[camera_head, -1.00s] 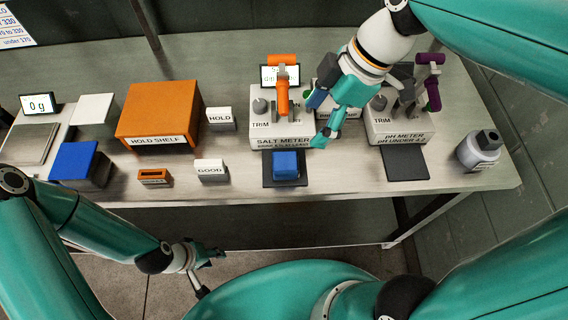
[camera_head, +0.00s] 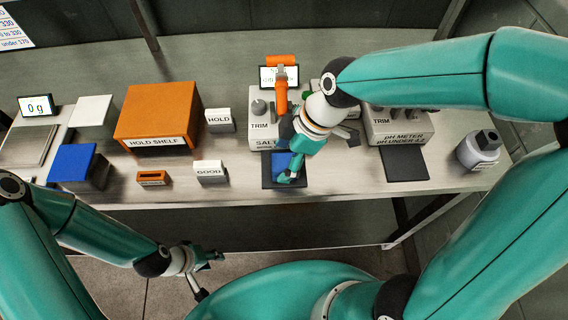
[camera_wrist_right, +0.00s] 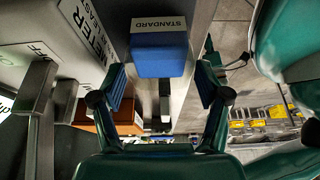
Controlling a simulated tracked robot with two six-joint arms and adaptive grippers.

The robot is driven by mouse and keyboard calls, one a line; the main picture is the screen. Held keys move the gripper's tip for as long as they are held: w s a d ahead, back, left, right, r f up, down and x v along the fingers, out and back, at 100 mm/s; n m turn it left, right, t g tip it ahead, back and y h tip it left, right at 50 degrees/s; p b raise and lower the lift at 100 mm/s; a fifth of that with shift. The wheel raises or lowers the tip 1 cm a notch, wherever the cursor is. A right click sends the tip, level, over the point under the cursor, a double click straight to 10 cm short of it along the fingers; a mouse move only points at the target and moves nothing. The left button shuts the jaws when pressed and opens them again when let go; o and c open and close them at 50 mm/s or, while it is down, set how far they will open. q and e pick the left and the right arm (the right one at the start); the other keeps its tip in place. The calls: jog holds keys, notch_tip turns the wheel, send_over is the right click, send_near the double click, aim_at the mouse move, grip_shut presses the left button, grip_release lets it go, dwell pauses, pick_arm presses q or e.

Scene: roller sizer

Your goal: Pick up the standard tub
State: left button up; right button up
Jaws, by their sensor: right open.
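The standard tub is a blue block-shaped tub (camera_wrist_right: 158,55) with a white label reading STANDARD, seen in the right wrist view just ahead of the fingers. In the head view the tub (camera_head: 280,164) sits on the dark mat (camera_head: 268,183) before the salt meter, partly hidden by my right gripper. My right gripper (camera_head: 290,160) is over the tub; in the right wrist view its fingers (camera_wrist_right: 162,88) are open, one on each side of the tub's near end, with visible gaps. My left gripper (camera_head: 212,262) is low in front of the table, away from the tub; its opening is too small to judge.
The salt meter (camera_head: 262,135) with an orange lever (camera_head: 281,90) stands behind the mat. The pH meter (camera_head: 395,130) and an empty dark mat (camera_head: 404,164) are to the right.

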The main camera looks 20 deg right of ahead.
aim_at(277, 165)
jog(key=x, duration=0.3)
jog(key=shift+w+a+f, duration=0.1)
jog(key=shift+a+f, duration=0.1)
jog(key=shift+a, duration=0.05)
jog(key=c, duration=1.1)
jog(key=shift+r, duration=0.1)
